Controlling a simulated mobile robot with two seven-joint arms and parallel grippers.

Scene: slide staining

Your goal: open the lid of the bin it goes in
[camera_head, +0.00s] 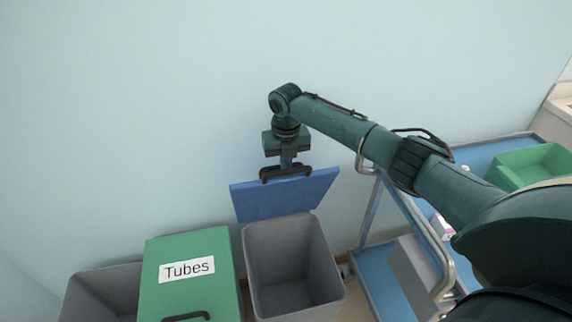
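The grey bin (290,268) at the middle bottom has a blue lid (284,197), which stands raised at the back against the wall side. The bin's opening is uncovered and its inside looks empty. My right gripper (288,162), on the arm from the right, points down at the top edge of the blue lid, with its fingers at the dark lid handle (286,174). The fingers appear closed on the handle. The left gripper is out of view.
A green lid (187,270) labelled "Tubes" lies shut left of the open bin. Another grey bin (103,287) at far left stands open. A metal-framed cart (366,213) with blue shelves and a green tray (528,168) stands right. The wall is close behind.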

